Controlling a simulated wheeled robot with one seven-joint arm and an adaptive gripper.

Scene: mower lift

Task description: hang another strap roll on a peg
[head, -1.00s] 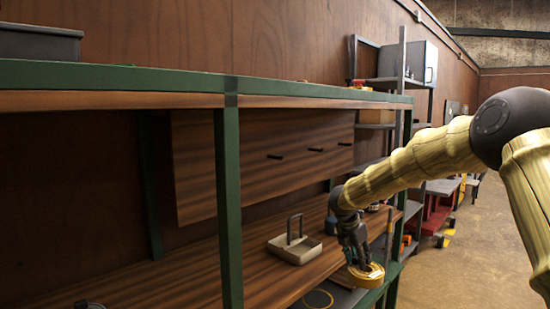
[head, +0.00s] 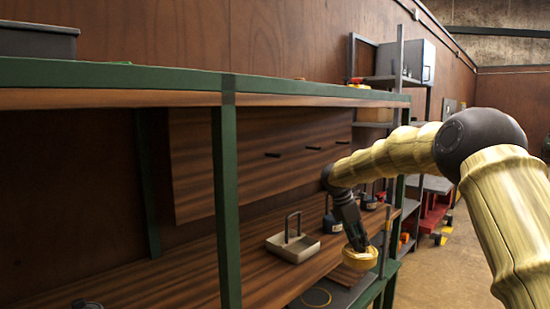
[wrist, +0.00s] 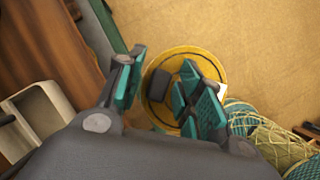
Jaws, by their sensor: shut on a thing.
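My gripper (head: 358,243) is shut on a yellow strap roll (head: 360,259) and holds it at the front of the lower shelf, near the rack's right end. In the wrist view the roll (wrist: 182,53) is a round yellow disc beyond my teal fingers (wrist: 165,95), which hide part of it. Three dark pegs stick out bare from the wooden back panel: a left peg (head: 272,154), a middle peg (head: 313,147) and a right peg (head: 343,141). The roll is below and to the right of them, apart from the panel (head: 230,165).
A beige carrier with an upright handle (head: 292,246) stands on the lower wooden shelf (head: 180,277). A green post (head: 227,205) and the upper shelf edge (head: 140,76) bound the space.

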